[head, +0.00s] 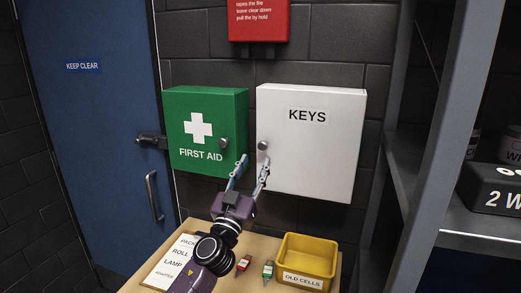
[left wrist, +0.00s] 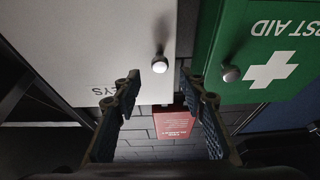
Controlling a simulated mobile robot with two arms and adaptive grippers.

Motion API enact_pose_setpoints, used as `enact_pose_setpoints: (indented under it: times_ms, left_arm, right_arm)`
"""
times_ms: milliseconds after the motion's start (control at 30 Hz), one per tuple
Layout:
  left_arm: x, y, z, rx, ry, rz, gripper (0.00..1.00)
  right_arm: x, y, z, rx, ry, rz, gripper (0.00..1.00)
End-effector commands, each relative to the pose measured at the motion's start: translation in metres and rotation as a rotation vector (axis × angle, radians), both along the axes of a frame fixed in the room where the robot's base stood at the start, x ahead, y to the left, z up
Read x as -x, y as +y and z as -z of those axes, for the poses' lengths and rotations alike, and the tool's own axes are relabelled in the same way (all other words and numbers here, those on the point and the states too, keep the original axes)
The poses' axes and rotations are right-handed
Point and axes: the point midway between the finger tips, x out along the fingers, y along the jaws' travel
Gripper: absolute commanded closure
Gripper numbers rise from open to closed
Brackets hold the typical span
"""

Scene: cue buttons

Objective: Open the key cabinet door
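The white key cabinet (head: 310,145), marked KEYS, hangs on the dark brick wall with its door shut. Its round knob (head: 263,145) is near the door's left edge. In the left wrist view, which shows the scene upside down, the knob (left wrist: 160,63) appears beyond the fingertips. My left gripper (head: 251,167) is open and empty, just below the knob and in front of the gap between the two cabinets. In the left wrist view its fingers (left wrist: 164,82) stand wide apart, with nothing between them. My right gripper is not in view.
A green first aid cabinet (head: 207,122) with its own knob (head: 222,142) hangs close to the left. Below, a table (head: 229,270) holds a yellow bin (head: 305,257), a paper list (head: 170,263) and two small items. A grey shelf frame (head: 440,130) stands right.

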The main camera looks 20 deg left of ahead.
Motion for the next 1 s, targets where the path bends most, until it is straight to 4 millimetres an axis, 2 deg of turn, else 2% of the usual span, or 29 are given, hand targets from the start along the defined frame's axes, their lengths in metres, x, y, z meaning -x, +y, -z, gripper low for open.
enact_pose_setpoints:
  times_ms: [200, 400, 800, 867, 1000]
  left_arm:
    - [-0.031, -0.001, -0.016, 0.002, 0.0, -0.001, 0.62]
    - [-0.052, -0.001, -0.023, 0.002, 0.0, -0.002, 0.62]
    - [-0.059, -0.002, -0.025, 0.002, 0.001, -0.001, 0.62]
    - [-0.059, -0.002, -0.025, 0.002, 0.001, -0.001, 0.66]
    - [-0.059, -0.002, -0.025, 0.002, 0.001, -0.002, 0.82]
  right_arm:
    - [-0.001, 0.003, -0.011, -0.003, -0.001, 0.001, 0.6]
    - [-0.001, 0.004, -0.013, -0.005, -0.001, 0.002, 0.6]
    - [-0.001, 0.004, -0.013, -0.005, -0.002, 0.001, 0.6]
    - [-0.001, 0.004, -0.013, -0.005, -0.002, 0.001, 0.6]
    - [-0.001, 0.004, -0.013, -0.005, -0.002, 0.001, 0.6]
